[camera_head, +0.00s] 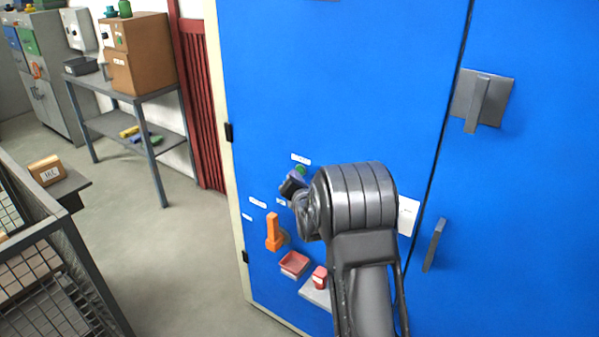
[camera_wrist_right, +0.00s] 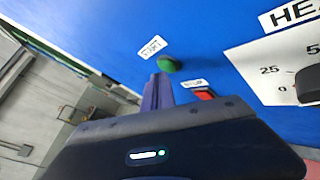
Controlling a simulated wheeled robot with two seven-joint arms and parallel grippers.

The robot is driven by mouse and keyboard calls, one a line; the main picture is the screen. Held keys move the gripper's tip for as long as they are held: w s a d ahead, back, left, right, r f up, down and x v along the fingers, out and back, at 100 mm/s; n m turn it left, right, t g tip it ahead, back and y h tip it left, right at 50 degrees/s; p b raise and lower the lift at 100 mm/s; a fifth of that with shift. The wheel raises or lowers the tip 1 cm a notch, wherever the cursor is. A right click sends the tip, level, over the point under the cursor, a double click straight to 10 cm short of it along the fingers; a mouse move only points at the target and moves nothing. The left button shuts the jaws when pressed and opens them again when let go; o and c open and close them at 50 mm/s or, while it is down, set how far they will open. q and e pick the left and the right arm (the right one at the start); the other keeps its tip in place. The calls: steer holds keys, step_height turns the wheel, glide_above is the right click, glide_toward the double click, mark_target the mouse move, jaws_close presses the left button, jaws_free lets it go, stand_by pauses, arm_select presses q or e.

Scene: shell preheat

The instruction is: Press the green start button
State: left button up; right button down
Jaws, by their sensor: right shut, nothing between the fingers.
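The green start button (camera_head: 301,169) is on the blue cabinet door, under a small white label. In the right wrist view the round green button (camera_wrist_right: 169,64) is beside a label reading START (camera_wrist_right: 152,47). My right gripper (camera_head: 291,183) is close to the button, just below and left of it in the head view. In the wrist view its closed fingers (camera_wrist_right: 160,80) end just below the button, with nothing between them. I cannot tell whether the fingertips touch it. My left gripper is out of view.
The blue cabinet (camera_head: 340,80) fills the middle and right. An orange handle (camera_head: 273,232), a red tray (camera_head: 294,263) and a red object (camera_head: 319,277) are below the button. A dial plate (camera_wrist_right: 280,70) is right in the wrist view. A wire cage (camera_head: 62,265) stands left.

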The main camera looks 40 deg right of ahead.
steer(key=shift+w+d, duration=0.1)
steer(key=shift+d, duration=0.35)
stand_by(0.6)
steer(key=shift+a, duration=0.1)
steer(key=shift+s+a, duration=0.25)
steer(key=shift+a, duration=0.45)
steer(key=shift+a, duration=0.15)
steer(key=a, duration=0.1)
steer(key=s+a+p, duration=0.1)
steer(key=a, duration=0.2)
steer(key=shift+s+a, duration=0.25)
stand_by(0.9)
